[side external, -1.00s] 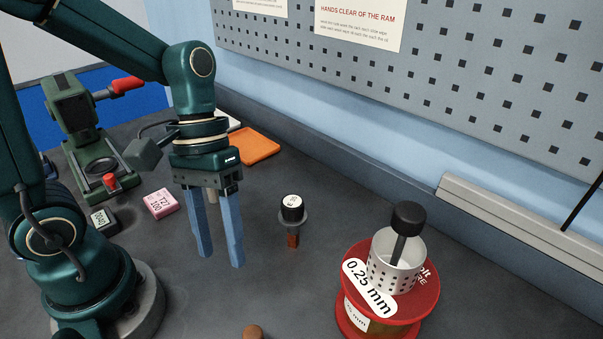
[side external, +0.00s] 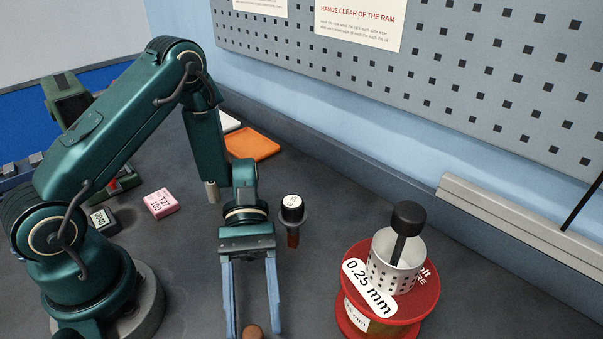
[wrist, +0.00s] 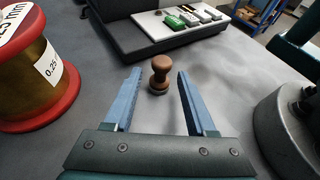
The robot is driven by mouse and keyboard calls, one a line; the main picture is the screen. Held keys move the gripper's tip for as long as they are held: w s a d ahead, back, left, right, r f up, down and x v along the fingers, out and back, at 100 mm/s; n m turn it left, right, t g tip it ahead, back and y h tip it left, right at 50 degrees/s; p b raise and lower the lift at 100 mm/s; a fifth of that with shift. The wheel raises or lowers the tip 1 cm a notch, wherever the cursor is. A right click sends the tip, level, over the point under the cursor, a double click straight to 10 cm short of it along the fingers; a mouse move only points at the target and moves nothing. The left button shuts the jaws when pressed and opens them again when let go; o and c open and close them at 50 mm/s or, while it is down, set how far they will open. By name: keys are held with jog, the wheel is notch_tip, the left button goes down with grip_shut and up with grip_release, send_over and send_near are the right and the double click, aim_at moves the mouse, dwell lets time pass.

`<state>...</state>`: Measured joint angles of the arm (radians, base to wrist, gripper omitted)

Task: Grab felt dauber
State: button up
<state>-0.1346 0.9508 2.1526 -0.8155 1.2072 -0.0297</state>
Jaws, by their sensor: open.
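A small turned brown wooden knob with a pale grey base, which looks like the felt dauber (wrist: 159,78), stands upright on the grey bench in the wrist view. Only its rounded top (side external: 253,332) shows at the bottom edge of the side view. My gripper (wrist: 159,73) is open and empty, with one blue finger on each side of the knob in the picture. In the side view my gripper (side external: 253,318) reaches toward the lower edge, with its fingertips near the knob. Gaps show on both sides in the wrist view. I cannot tell how deep the knob sits between the fingers.
A red spool (side external: 352,325) stands to the right, bearing a perforated cup (side external: 378,273) with a black-topped stick. A black-and-white capped piece (side external: 292,210) stands behind my gripper. A pink box (side external: 161,203) and an orange tray (side external: 252,145) lie farther back. Bench around the knob is clear.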

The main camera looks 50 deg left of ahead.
jog(key=shift+x, duration=1.7)
grip_shut()
jog(key=shift+r, duration=0.15)
